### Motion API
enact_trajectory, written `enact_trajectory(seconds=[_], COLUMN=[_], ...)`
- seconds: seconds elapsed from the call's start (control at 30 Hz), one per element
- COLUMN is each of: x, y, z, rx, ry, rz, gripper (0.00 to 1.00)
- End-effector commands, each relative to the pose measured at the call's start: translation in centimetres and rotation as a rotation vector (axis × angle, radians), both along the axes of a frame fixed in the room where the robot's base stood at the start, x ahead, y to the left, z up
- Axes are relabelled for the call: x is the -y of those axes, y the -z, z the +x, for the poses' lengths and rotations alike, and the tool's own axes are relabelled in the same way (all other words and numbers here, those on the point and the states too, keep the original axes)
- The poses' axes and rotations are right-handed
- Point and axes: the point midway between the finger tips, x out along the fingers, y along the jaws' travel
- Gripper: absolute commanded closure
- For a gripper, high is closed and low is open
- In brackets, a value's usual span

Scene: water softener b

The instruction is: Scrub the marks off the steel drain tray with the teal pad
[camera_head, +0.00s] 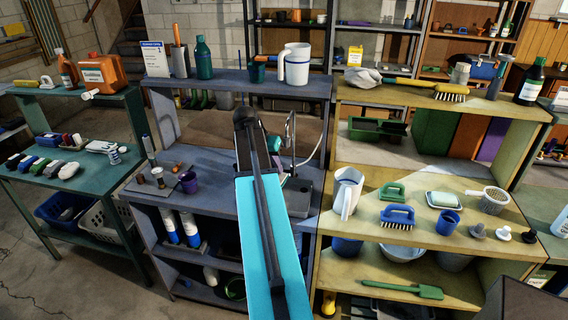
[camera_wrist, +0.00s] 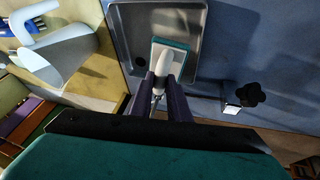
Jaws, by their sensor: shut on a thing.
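My gripper (camera_wrist: 165,85) is shut on the pale handle of the teal pad (camera_wrist: 184,43) in the wrist view. The pad's teal edge shows around and beyond the handle, and its scrubbing face is hidden. The pad is over the steel drain tray (camera_wrist: 125,40), inside its raised rim in the picture. I cannot tell whether it touches the tray floor. No marks are clear on the part of the tray that shows.
A curved tap (camera_head: 291,135) stands behind the tray. A white jug (camera_head: 346,192) and a blue brush (camera_head: 397,217) are on the yellow bench to the right. A dark knob (camera_wrist: 251,94) is near the tray.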

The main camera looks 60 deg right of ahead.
Motion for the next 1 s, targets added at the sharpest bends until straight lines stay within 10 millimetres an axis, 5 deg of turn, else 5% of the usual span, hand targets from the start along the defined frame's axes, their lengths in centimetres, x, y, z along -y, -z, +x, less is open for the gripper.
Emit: enact_trajectory(seconds=[0.3, 0.73, 1.0], x=[2.4, 2.5, 2.6], y=[-0.3, -0.2, 1.7], z=[-2.4, -2.5, -2.7], rx=[0.0, 0.0, 0.0], ry=[0.067, 0.07, 0.074], rz=[-0.002, -0.002, -0.002], gripper=[1.0, 1.0, 1.0])
